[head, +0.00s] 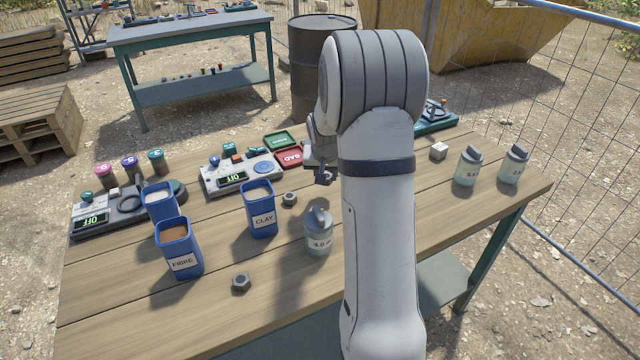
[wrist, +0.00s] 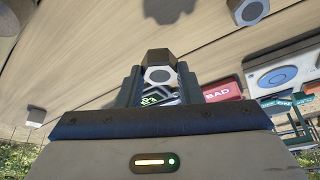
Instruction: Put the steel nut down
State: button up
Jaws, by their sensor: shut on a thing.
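My gripper (wrist: 159,82) is shut on a steel nut (wrist: 158,66), a dark hexagonal nut with a paler face and a hole, held between the two fingertips. In the head view my gripper (head: 325,174) is small and partly hidden behind my arm, above the table right of the red BAD tray. I cannot clearly make out the held nut there. A second nut (head: 240,283) lies on the front of the wooden table (head: 400,290). Another nut (head: 289,199) stands right of the CLAY container. One loose nut also shows in the wrist view (wrist: 248,11).
A blue CLAY container (head: 260,222), a blue FIBRE container (head: 181,262) and a 4.0 bottle (head: 319,240) stand nearby. The red BAD tray (head: 288,157) and green tray (head: 279,140) lie behind. Bare planks lie at front.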

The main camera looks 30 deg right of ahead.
aim_at(324, 196)
jog(key=shift+a+f, duration=0.2)
jog(key=shift+f, duration=2.05)
jog(key=shift+f, duration=0.2)
jog(key=o, duration=1)
jog(key=shift+r, duration=0.2)
